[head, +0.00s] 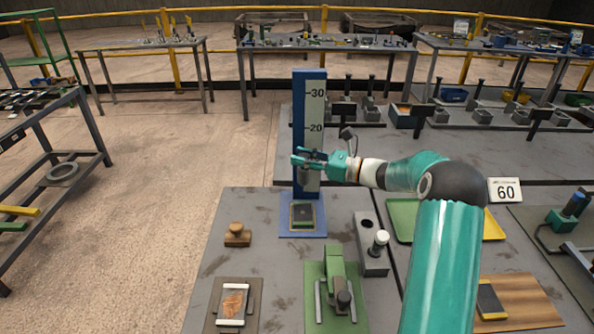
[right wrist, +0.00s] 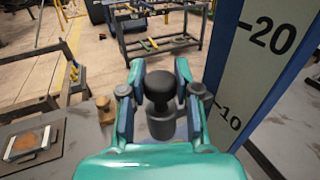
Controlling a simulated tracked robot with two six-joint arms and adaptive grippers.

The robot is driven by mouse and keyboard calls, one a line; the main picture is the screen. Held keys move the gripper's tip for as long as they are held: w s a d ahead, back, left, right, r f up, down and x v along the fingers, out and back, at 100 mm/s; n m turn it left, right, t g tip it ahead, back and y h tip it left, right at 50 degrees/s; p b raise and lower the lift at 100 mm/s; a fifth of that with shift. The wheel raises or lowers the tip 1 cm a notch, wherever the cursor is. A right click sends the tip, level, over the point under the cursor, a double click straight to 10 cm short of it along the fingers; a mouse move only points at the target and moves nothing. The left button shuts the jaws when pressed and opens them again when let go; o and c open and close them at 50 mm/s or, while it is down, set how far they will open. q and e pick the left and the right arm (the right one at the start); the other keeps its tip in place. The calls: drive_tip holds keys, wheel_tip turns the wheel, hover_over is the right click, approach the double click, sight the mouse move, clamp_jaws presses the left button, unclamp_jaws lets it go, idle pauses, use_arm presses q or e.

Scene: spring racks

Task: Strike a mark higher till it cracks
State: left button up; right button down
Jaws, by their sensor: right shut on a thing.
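My right gripper (head: 308,162) is shut on a grey cylindrical weight with a dark round knob (head: 309,181). It holds the weight upright in front of the blue post with a scale board (head: 313,98), near or below the 20 mark. The weight also shows between the fingers in the right wrist view (right wrist: 161,124), left of the scale. Below it, a dark rectangular piece in a light frame (head: 302,215) lies on the blue base of the post, with a clear gap between. My left gripper is not in view.
A wooden knob block (head: 237,235) and a framed brown plate (head: 233,302) lie to the left on the grey table. A green clamp device (head: 336,285) stands in front. A grey block with a white-topped peg (head: 372,245) stands right of the post base.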

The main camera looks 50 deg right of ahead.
wheel_tip(320, 180, up, 10)
drive_tip(key=p, duration=0.3)
drive_tip(key=shift+p, duration=0.35)
drive_tip(key=shift+f, duration=0.1)
drive_tip(key=c, duration=0.8)
unclamp_jaws()
drive_tip(key=shift+s+d, duration=0.1)
drive_tip(key=shift+s, duration=0.05)
drive_tip(key=shift+c, duration=0.2)
drive_tip(key=v, duration=1.1)
drive_tip(key=shift+s, duration=0.4)
drive_tip(key=shift+w+f, duration=0.1)
drive_tip(key=shift+f, duration=0.05)
